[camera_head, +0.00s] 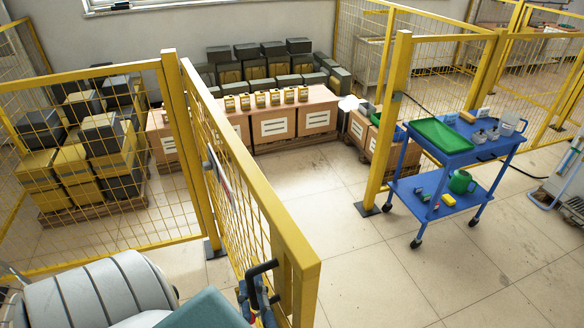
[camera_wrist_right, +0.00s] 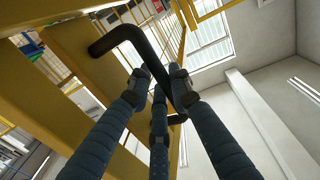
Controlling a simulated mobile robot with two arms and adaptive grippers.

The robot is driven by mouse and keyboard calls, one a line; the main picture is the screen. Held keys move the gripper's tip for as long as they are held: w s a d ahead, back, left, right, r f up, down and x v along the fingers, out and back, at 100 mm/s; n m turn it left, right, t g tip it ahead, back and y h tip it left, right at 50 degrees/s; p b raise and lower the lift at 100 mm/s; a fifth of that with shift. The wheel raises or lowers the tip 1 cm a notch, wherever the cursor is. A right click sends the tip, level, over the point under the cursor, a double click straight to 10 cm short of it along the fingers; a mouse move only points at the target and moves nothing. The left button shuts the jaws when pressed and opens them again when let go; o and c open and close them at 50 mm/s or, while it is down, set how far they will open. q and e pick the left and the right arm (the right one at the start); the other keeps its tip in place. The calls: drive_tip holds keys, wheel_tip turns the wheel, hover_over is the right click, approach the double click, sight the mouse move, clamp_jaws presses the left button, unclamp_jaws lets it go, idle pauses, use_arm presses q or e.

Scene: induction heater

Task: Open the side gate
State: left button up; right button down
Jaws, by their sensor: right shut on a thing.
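The side gate (camera_head: 238,165) is a yellow-framed mesh panel. In the head view it stands swung out from the hinge-side post (camera_head: 180,150), its free end near me at the bottom, well apart from the opposite post (camera_head: 390,120). Its black handle (camera_head: 264,267) is near the free end. In the right wrist view the bent black handle (camera_wrist_right: 128,36) passes between the fingers of my right gripper (camera_wrist_right: 160,82), which is shut on it. In the head view my right gripper (camera_head: 264,312) is partly hidden at the gate's edge. My left gripper is not in view.
A blue cart (camera_head: 437,190) with a green tray (camera_head: 441,135) stands right of the opening. Boxes (camera_head: 270,128) on pallets stand behind the fence. Tiled floor (camera_head: 350,250) between gate and cart is clear. Mesh fence (camera_head: 90,225) runs left.

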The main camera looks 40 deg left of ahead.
drive_tip(key=s, duration=0.1)
drive_tip(key=s+a, duration=0.1)
drive_tip(key=s, duration=0.1)
drive_tip(key=shift+s+a, duration=0.25)
drive_tip(key=c, duration=1.6)
unclamp_jaws()
drive_tip(key=shift+c, duration=0.2)
drive_tip(key=shift+d, duration=0.1)
drive_tip(key=shift+d, duration=0.1)
drive_tip(key=v, duration=1.1)
drive_tip(key=shift+s+d, duration=0.2)
drive_tip(key=shift+d, duration=0.15)
